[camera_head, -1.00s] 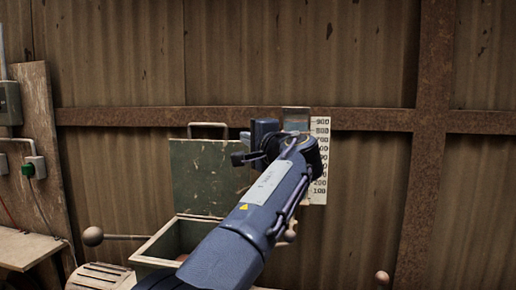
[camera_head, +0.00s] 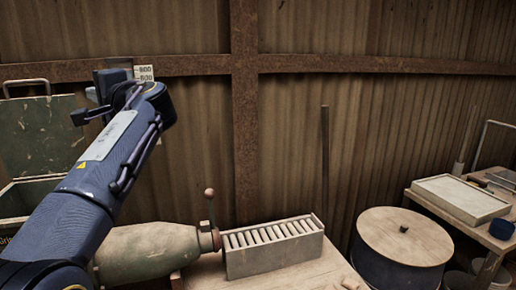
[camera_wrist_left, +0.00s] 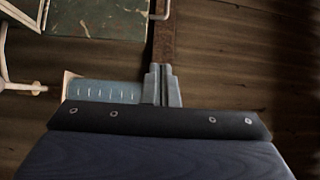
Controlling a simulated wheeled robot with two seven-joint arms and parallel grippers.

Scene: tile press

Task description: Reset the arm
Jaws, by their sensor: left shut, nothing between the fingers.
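My left arm comes in from the lower left in the head view and reaches up in front of the wall. My left gripper (camera_head: 92,105) is at its far end, near the white scale board (camera_head: 145,73) with black numbers, which the arm partly hides. In the left wrist view the two grey fingers (camera_wrist_left: 163,84) are together with nothing between them. A blue-grey panel with white tick marks (camera_wrist_left: 103,91) shows just left of the fingers there. My right gripper is not in view.
An open green box lid (camera_head: 40,130) stands at the left, behind my arm. A greenish rounded vessel (camera_head: 150,250) and a slotted rack (camera_head: 272,245) are on the bench. A round lidded drum (camera_head: 404,236) and a table with a shallow tray (camera_head: 460,199) are at the right.

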